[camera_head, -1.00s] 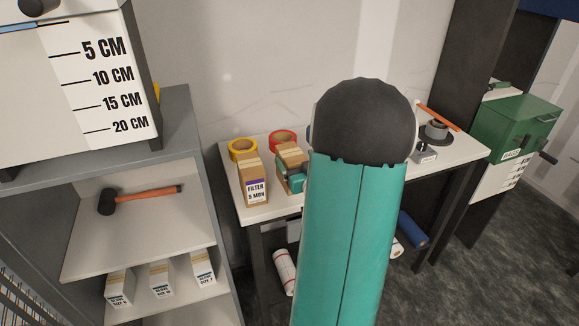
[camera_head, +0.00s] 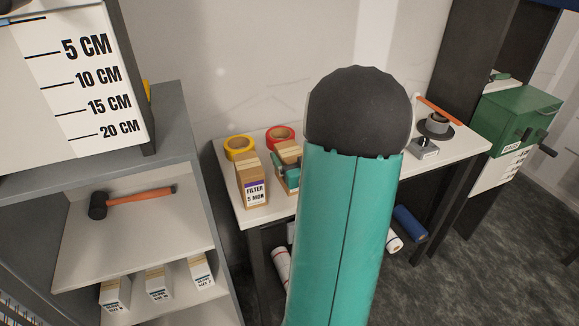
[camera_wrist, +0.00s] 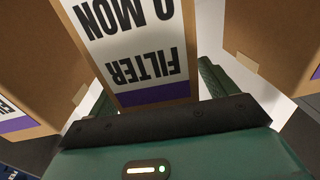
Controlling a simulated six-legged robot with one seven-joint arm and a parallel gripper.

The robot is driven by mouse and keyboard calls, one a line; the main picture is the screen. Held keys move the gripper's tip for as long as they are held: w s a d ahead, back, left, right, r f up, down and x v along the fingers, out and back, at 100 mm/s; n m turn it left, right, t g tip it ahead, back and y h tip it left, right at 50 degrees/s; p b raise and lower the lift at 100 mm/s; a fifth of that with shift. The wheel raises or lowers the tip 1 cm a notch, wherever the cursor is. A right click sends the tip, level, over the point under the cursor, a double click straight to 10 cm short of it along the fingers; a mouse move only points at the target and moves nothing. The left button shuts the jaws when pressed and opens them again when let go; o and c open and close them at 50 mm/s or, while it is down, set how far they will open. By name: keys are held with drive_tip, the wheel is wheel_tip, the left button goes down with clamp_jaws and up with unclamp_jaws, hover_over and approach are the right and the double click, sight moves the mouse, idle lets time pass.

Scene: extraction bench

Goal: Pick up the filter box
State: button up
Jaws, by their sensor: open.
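A cardboard filter box (camera_wrist: 140,50) with a white label and purple band fills the middle of the wrist view, upside down there. Its label reads FILTER and a month mark, partly cut off. My gripper (camera_wrist: 155,88) is open, with a green finger on either side of this box; I cannot tell whether they touch it. In the head view, green gripper parts show beside a filter box (camera_head: 288,152) on the bench, partly hidden by my arm. Another filter box (camera_head: 252,182), labelled FILTER 5 MON, stands to its left.
More purple-banded boxes flank the gripper closely, left (camera_wrist: 35,65) and right (camera_wrist: 275,40) in the wrist view. Yellow tape (camera_head: 240,147) and red tape (camera_head: 281,138) lie behind on the bench (camera_head: 232,207). A grey shelf (camera_head: 190,150) stands left.

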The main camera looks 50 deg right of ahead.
drive_tip(key=shift+s, duration=0.1)
drive_tip(key=c, duration=1.5)
drive_tip(key=shift+r, duration=0.2)
